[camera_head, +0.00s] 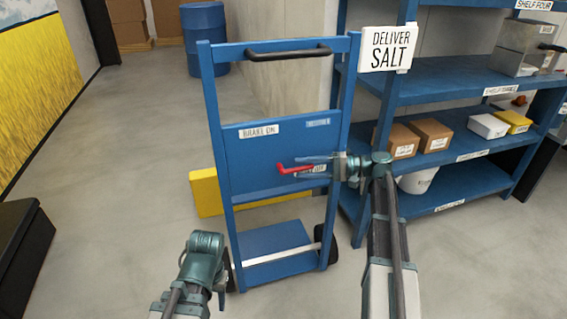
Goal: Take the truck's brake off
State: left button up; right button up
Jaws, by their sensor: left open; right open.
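The truck (245,165) is a blue upright hand truck with a black handle bar. Its panel has a "BRAKE ON" label (259,131) at left. A red brake lever (290,169) sticks out to the left, low on the panel. A white label (311,171) behind my fingers is partly hidden and seems to end in "OFF". My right gripper (304,168) comes from the right, open, with its fingers above and below the lever's right part; contact cannot be told. My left gripper (221,297) is low at the truck's left, open, seen only in part.
A blue shelf rack (440,90) with boxes stands at right, close to my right arm. A "DELIVER SALT" sign (390,49) hangs at its corner. A yellow block (206,193) lies behind the truck. A blue drum (204,36) stands farther back.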

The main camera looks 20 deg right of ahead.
jog(key=v, duration=0.8)
jog(key=shift+p, duration=0.4)
